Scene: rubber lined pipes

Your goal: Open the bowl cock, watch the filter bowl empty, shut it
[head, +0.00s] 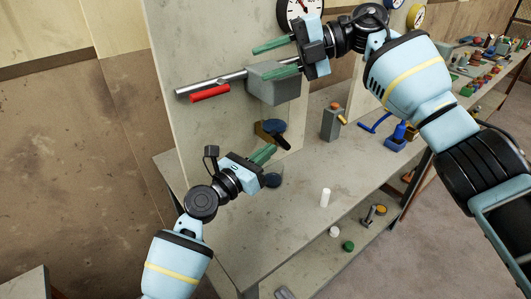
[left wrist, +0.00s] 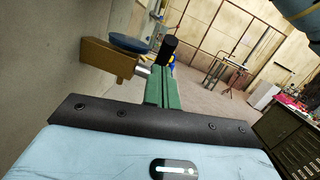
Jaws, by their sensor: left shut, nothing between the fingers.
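A tan valve-like block (head: 270,136) with a dark blue round top (head: 275,126) is on the upright panel, low down. In the left wrist view the block (left wrist: 108,62) and its blue disc (left wrist: 131,43) are left of my fingers. Which part is the bowl cock I cannot tell. My left gripper (head: 266,152) is shut and empty, just below the block; its closed fingers also show in the wrist view (left wrist: 163,88). A dark round vessel (head: 273,180) is partly hidden behind it. My right gripper (head: 276,58) has its green fingers apart, near a grey box (head: 274,86).
A pipe (head: 212,83) with a red handle (head: 210,93) runs left from the grey box. A gauge (head: 299,10) is above. A white cylinder (head: 325,197) stands on the bench (head: 290,225). A grey block (head: 332,122) and blue fittings (head: 396,138) are further right.

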